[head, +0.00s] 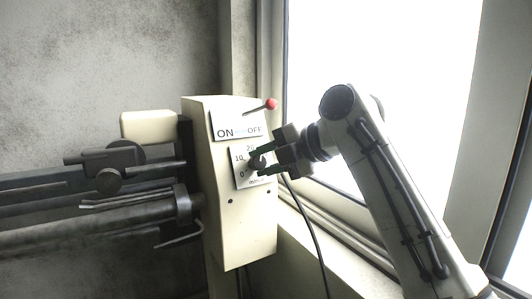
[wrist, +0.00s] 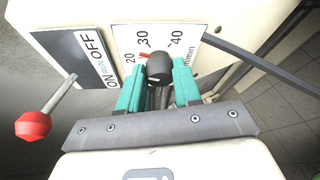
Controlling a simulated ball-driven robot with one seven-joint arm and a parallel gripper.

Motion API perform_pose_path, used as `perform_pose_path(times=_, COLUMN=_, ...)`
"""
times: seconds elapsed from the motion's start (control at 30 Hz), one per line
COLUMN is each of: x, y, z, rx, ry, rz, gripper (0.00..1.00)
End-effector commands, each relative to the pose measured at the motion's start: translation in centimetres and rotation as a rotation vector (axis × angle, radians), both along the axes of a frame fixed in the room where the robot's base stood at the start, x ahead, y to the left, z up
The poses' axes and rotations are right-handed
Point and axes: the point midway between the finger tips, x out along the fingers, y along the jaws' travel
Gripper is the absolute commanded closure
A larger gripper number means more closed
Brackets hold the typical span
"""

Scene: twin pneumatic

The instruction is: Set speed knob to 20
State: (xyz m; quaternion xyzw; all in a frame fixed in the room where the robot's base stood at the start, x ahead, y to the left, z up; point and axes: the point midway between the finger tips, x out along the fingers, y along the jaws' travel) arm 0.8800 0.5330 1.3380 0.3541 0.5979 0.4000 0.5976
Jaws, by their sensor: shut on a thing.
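The dark round speed knob (head: 257,162) sits on a white dial plate (head: 241,178) on the front of the cream machine housing. In the wrist view the knob (wrist: 159,68) stands between my two teal fingertips, and my gripper (wrist: 158,82) is shut on it. The dial (wrist: 127,41) shows 20, 30 and 40 there, with a short red mark beside the knob near the 20 and 30. The knob's exact setting is hard to tell. In the head view my gripper (head: 261,161) reaches the knob from the right and partly hides the dial.
An ON/OFF plate (head: 238,127) sits above the dial, with a red-balled lever (head: 272,103) sticking out; the ball (wrist: 33,124) is at left in the wrist view. A dark bar (wrist: 262,64) runs at right there. Rails (head: 90,205) extend left; a window stands at right.

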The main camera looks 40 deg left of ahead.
Motion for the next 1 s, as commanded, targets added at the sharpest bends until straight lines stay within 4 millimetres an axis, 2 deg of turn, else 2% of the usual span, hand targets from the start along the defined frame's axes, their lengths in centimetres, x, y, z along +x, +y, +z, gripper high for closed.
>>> perform_pose_path(times=0.2, x=-0.03, y=0.07, z=0.26, rx=-0.064, ry=-0.147, rz=0.067, gripper=0.97)
perform_pose_path(times=0.5, x=-0.06, y=0.11, z=0.14, rx=-0.119, ry=-0.278, rz=0.126, gripper=0.97)
perform_pose_path(times=1.0, x=-0.07, y=0.14, z=0.02, rx=-0.138, ry=-0.325, rz=0.148, gripper=0.97)
